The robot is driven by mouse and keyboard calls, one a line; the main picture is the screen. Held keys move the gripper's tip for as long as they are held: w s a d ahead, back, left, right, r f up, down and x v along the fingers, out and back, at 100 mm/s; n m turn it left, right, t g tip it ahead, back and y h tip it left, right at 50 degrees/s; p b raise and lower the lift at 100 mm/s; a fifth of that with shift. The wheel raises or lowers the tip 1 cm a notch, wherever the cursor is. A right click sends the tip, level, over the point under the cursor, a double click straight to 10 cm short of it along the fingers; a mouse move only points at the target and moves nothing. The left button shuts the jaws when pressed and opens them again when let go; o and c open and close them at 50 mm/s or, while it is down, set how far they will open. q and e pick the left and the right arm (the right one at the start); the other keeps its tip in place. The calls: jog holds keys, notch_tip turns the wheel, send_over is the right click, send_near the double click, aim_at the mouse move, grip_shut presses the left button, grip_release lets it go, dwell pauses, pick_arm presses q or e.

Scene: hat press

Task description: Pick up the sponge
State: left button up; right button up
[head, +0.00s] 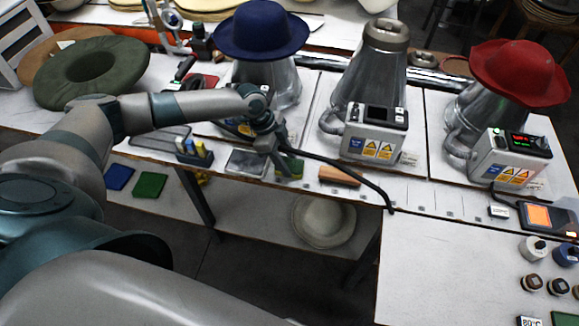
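A small green block, which looks like the sponge (290,167), lies near the front edge of the worktop, left of a brown block. My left gripper (276,168) points down right at the green block, and its fingers partly cover it. The fingers look spread apart. I cannot tell whether they touch the block. My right gripper is not in view.
A metal tray (246,163) lies just left of the gripper, and the brown block (339,177) to the right. A black cable (350,177) hangs over the edge. Behind stand hat presses with a blue hat (262,30) and a red hat (520,72).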

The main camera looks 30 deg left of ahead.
aim_at(287, 163)
pick_arm(q)
jog(key=shift+r, duration=0.1)
notch_tip(287, 163, up, 10)
jog(key=b, duration=0.3)
dwell(0.5)
